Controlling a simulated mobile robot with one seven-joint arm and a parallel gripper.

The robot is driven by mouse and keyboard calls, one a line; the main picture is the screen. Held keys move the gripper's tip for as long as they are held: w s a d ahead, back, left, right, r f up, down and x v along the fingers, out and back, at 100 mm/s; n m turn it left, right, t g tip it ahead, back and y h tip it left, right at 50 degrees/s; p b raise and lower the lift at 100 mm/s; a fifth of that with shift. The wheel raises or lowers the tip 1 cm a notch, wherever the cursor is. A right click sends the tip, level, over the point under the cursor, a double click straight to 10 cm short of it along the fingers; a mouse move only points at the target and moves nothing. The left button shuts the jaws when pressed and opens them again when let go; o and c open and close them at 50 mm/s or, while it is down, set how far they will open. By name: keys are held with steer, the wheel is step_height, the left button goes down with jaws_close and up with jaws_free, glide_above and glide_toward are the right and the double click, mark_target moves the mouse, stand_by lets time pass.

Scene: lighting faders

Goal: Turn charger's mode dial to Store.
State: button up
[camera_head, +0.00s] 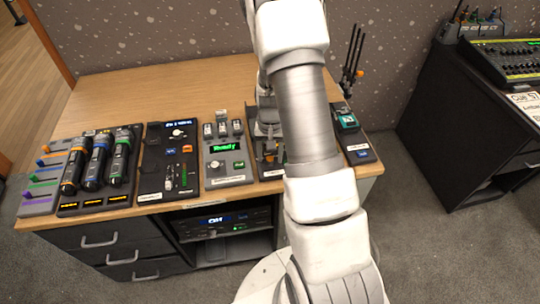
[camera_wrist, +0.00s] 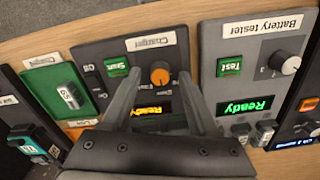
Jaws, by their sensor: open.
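The charger (camera_wrist: 92,52) is a dark panel with a white label, seen upside down in the wrist view. Its mode dial (camera_wrist: 160,74) is an orange round knob. The small mode words around it are too small to read, and I cannot tell which one it points at. A green Start button (camera_wrist: 116,67) and a yellow display reading Ready (camera_wrist: 147,108) are also on the panel. My gripper (camera_wrist: 160,72) is open, its fingers on either side of the dial in the picture; contact cannot be told. In the head view my arm hides much of the charger (camera_head: 272,174).
A battery tester (camera_wrist: 215,45) with a grey knob and green display is beside the charger. A green tray labelled Charged (camera_wrist: 42,78) holds a battery on the other side. Microphones (camera_head: 96,162) and faders stand left on the wooden desk (camera_head: 110,85); its back left is clear.

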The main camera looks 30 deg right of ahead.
steer(key=shift+f, duration=0.15)
jaws_close()
stand_by(0.5)
steer(key=n+b, duration=0.2)
steer(key=n, duration=0.3)
steer(key=shift+n, duration=0.3)
steer(key=n, duration=0.6)
steer(key=shift+n, duration=0.3)
